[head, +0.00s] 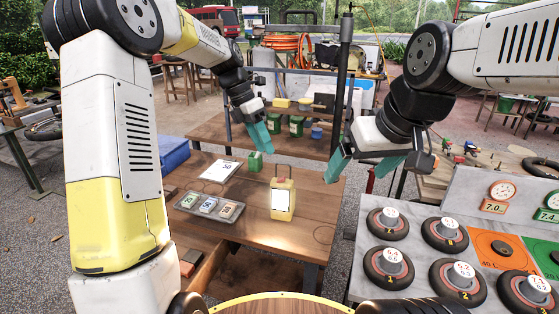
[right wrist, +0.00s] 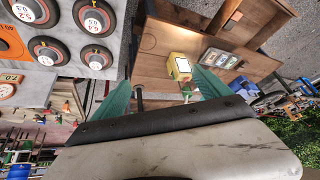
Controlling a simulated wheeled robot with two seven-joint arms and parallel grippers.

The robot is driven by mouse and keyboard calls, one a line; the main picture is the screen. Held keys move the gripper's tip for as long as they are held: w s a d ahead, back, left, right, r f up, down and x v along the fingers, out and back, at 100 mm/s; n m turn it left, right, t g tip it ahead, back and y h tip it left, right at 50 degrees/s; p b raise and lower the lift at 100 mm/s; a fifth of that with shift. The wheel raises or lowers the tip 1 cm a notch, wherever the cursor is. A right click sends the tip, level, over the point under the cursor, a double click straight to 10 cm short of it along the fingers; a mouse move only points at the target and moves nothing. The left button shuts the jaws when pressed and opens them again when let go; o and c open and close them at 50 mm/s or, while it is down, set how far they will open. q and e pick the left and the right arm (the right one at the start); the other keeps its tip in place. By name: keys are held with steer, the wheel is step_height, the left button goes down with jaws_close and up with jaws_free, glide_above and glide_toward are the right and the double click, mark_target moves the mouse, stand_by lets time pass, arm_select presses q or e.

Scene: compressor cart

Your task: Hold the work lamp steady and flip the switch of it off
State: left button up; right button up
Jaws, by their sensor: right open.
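The work lamp (head: 282,198) is a small yellow box with a bright white front panel and a carrying handle on top. It stands upright on the brown wooden table; its switch is too small to make out. It also shows in the right wrist view (right wrist: 176,62), between the fingertips in the picture but further off. My left gripper (head: 260,143) points down above and behind the lamp, apart from it; its finger gap is unclear. My right gripper (head: 362,166) is open and empty, up and to the right of the lamp, not touching it.
A dark post (head: 341,85) rises near my right gripper. A grey board (head: 395,240) with several round weights is at right.

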steer(key=w+a+n+g+h, duration=0.1)
steer(key=w+a+n+g, duration=0.2)
steer(key=w+n, duration=0.7)
steer(key=n+g, duration=0.5)
steer(key=n, duration=0.9)
glide_above(284, 199)
steer(key=w+d, duration=0.3)
steer(key=w, duration=0.1)
steer(key=w+d+f+x, duration=0.1)
steer(key=w+x, duration=0.1)
steer(key=x, duration=0.8)
steer(key=w+a+f+n+g, duration=0.2)
steer(key=w+f+n, duration=0.2)
steer(key=f+n, duration=0.5)
steer(key=shift+s+a+f+m, duration=0.15)
steer(key=shift+s+f+m, duration=0.25)
steer(key=shift+f, duration=0.95)
steer(key=shift+s+a+f+m, duration=0.2)
steer(key=shift+s+f+m, duration=0.2)
steer(key=shift+f, duration=0.95)
steer(key=shift+s+a+f+m, duration=0.15)
steer(key=shift+s+f+m, duration=0.25)
steer(key=shift+f, duration=1)
